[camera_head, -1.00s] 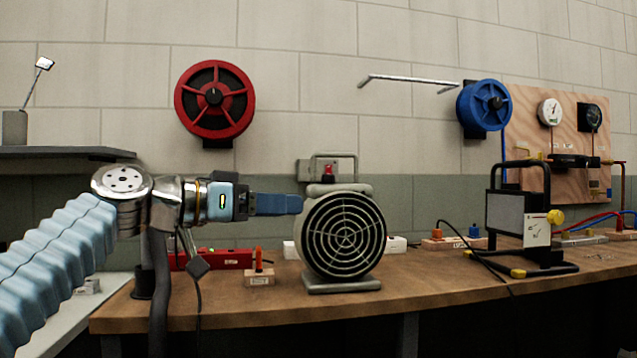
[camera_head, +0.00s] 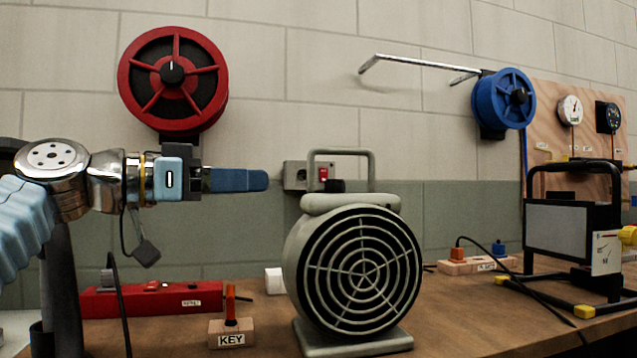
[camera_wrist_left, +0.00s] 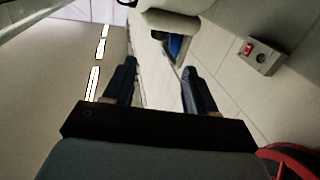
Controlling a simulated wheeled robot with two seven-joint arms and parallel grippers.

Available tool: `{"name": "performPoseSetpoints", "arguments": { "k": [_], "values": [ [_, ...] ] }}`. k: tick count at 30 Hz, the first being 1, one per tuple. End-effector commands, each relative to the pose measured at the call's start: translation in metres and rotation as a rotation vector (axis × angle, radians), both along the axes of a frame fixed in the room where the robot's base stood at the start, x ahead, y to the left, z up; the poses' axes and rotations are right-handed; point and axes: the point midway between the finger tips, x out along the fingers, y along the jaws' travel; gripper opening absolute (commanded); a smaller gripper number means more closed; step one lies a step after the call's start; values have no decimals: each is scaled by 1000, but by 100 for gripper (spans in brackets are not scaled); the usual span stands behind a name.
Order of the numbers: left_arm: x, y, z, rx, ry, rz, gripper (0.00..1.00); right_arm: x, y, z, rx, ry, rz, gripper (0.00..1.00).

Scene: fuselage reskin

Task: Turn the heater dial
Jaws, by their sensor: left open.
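The heater (camera_head: 352,262) is a grey-green round fan heater with a ringed grille and a top handle, standing on the bench. A small dark knob (camera_head: 335,186), seemingly its dial, sits on its top beside the handle. My left gripper (camera_head: 262,180) is open and empty, with dark blue fingers pointing right, left of the knob at about its height and apart from it. The gripper also shows in the left wrist view (camera_wrist_left: 158,82), its two fingers spread. A pale body, likely the heater, shows at the top there (camera_wrist_left: 178,15). My right gripper is not in view.
A wall box with a red switch (camera_head: 323,174) is behind the heater. A KEY block (camera_head: 231,334) and a red strip (camera_head: 150,298) lie on the bench at left. A framed lamp unit (camera_head: 570,233) stands at right. Red (camera_head: 173,80) and blue (camera_head: 503,98) reels hang on the wall.

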Motion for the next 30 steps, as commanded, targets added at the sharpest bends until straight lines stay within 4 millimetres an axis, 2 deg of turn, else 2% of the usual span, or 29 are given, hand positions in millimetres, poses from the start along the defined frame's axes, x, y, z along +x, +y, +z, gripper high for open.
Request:
{"name": "performPoseSetpoints", "arguments": {
  "k": [16,22,30],
  "values": [
    [58,-95,2,0,1,-4,56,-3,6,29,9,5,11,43],
    [69,-111,1,1,1,-1,56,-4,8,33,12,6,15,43],
    [70,-113,0,0,0,0,56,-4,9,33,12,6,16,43]
  ]
}}
